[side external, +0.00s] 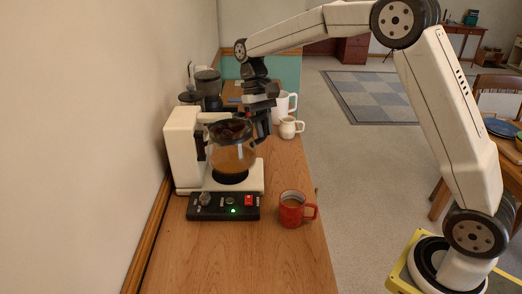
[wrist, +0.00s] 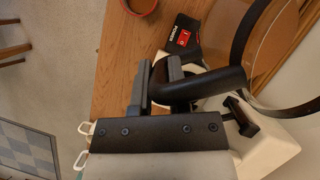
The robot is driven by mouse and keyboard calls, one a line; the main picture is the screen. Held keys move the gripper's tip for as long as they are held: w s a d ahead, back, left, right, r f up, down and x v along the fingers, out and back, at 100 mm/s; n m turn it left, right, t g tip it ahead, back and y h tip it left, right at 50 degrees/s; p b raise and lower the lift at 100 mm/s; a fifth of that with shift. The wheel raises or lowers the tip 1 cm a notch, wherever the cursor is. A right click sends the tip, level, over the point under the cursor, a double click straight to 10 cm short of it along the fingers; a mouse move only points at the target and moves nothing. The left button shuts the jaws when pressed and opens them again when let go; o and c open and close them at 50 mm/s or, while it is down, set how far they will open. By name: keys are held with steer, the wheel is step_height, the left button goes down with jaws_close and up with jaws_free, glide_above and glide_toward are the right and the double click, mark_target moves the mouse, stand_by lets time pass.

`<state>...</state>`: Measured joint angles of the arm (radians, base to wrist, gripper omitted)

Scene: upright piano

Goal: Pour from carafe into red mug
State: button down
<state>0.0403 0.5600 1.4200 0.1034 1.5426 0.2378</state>
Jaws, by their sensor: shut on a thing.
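The glass carafe (side external: 232,157), with brown coffee inside and a black lid, is upright at the coffee maker, over its black hot plate. I cannot tell whether it touches the plate. My gripper (side external: 262,124) is at the carafe's back right, shut on its black handle. In the wrist view my gripper (wrist: 158,88) has the handle (wrist: 210,86) between its fingers, and the carafe's glass (wrist: 272,38) is at the upper right. The red mug (side external: 291,211) stands upright on the counter, front right of the coffee maker, with brown liquid inside. Its edge shows in the wrist view (wrist: 140,7).
A cream pitcher (side external: 288,129) and a white mug (side external: 281,105) stand behind my gripper. A dark grinder (side external: 208,88) is at the back. The front counter (side external: 230,260) is clear.

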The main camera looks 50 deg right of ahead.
steer(key=shift+r, duration=0.1)
stand_by(0.5)
steer(key=shift+d+r, duration=0.1)
steer(key=shift+r, duration=2.45)
steer(key=s+d+m+y, duration=0.1)
steer(key=s+d+m, duration=0.2)
steer(key=s+d, duration=1.6)
step_height(320, 180, down, 24)
steer(key=w+d, duration=0.1)
steer(key=w, duration=0.1)
steer(key=shift+w+d+t, duration=0.25)
steer(key=shift+w+t, duration=0.05)
steer(key=shift+t, duration=0.1)
steer(key=shift+r, duration=0.15)
